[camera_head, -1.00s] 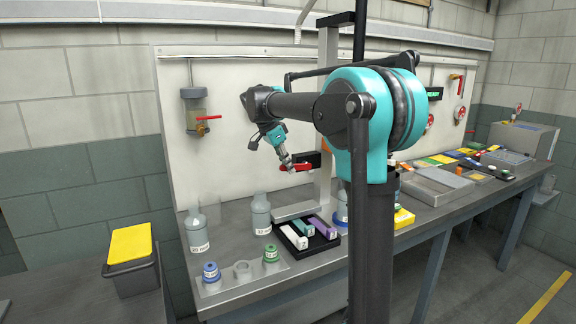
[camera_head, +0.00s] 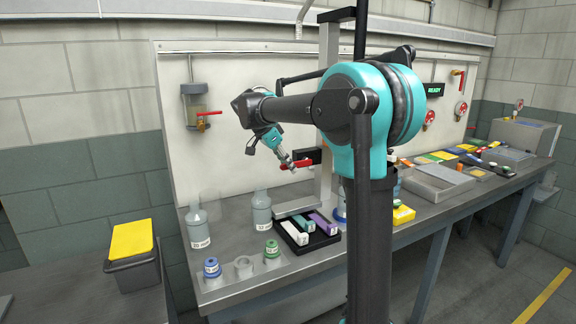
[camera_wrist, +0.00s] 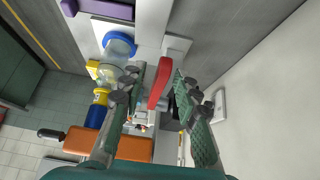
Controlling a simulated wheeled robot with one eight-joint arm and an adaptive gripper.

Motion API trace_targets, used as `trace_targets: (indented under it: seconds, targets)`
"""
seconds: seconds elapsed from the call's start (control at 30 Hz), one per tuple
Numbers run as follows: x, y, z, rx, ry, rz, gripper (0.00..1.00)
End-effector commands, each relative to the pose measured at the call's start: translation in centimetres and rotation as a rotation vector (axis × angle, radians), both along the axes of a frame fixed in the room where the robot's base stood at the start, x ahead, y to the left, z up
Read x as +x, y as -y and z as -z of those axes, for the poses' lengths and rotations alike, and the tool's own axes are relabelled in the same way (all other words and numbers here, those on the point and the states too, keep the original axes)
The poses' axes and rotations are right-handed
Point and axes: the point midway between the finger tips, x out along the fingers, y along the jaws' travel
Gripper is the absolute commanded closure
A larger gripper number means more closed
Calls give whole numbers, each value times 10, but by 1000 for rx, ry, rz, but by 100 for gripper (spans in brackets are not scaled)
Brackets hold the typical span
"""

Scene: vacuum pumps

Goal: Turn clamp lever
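The red clamp lever (camera_head: 297,164) is on the clamp mechanism beside the grey upright post of the bench. In the head view, my gripper (camera_head: 287,162) is at the lever, pointing down and right. In the wrist view, the red lever (camera_wrist: 158,86) lies between the two green fingers of my gripper (camera_wrist: 160,72). A gap shows between the lever and the right finger. The left finger is closer to it, and I cannot tell whether they touch. The fingers are apart. The clamp's body is partly hidden by my arm and fingers.
A black tray (camera_head: 325,240) with white, green and purple blocks sits below the lever. Grey bottles (camera_head: 261,214) stand left of it. A glass vessel with a blue collar (camera_wrist: 119,46) is near the left finger. Another valve with a red handle (camera_head: 209,114) is on the back panel.

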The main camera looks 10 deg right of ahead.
Motion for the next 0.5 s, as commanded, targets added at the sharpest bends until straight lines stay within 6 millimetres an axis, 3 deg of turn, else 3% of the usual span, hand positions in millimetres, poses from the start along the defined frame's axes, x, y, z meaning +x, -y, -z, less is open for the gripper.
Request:
trace_targets:
  seconds: [0.17, 0.5]
  targets:
    - [-2, -8, -12, 0, 0, -1, 69]
    - [-13, -42, -68, 0, -1, -3, 69]
